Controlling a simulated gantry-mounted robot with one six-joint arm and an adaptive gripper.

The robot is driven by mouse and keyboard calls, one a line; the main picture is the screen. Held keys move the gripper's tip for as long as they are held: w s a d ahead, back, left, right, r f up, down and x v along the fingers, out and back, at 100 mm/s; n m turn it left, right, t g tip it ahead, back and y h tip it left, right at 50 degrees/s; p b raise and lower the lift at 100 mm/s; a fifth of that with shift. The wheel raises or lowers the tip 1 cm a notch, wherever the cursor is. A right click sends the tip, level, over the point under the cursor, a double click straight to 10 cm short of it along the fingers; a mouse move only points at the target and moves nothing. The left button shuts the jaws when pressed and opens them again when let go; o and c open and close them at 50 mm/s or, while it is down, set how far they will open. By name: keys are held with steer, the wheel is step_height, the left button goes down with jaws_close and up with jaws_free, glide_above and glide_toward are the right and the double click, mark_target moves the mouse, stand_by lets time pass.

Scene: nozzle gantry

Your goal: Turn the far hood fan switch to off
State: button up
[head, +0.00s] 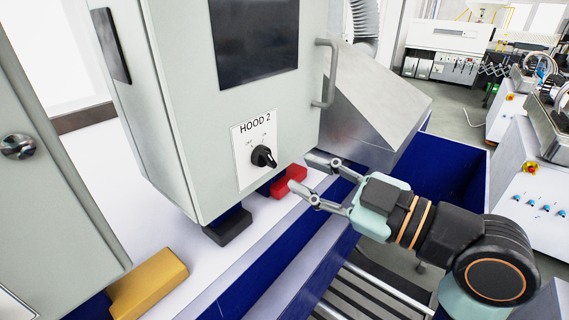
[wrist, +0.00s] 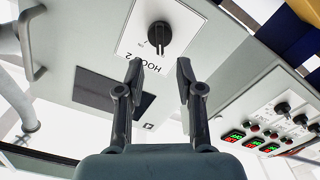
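The black rotary switch (head: 263,156) sits on a white plate (head: 242,173) marked HOOD 2, with OFF at left and ON at right in the head view. Its pale pointer line shows in the wrist view, on the switch (wrist: 159,36); I cannot tell for sure which label it points to. My gripper (head: 299,174) is open and empty, to the right of the switch and apart from it. In the wrist view my gripper (wrist: 159,72) has its two fingers spread, with the switch beyond their tips.
The switch is on a pale grey cabinet (head: 175,120) with a dark window (head: 253,40) and handle (head: 328,72). A red block (head: 290,181) and yellow block (head: 148,284) lie on the white ledge. A slanted metal hood (head: 375,105) stands behind my gripper.

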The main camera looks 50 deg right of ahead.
steer(key=s, duration=0.5)
steer(key=shift+d, duration=0.1)
stand_by(0.4)
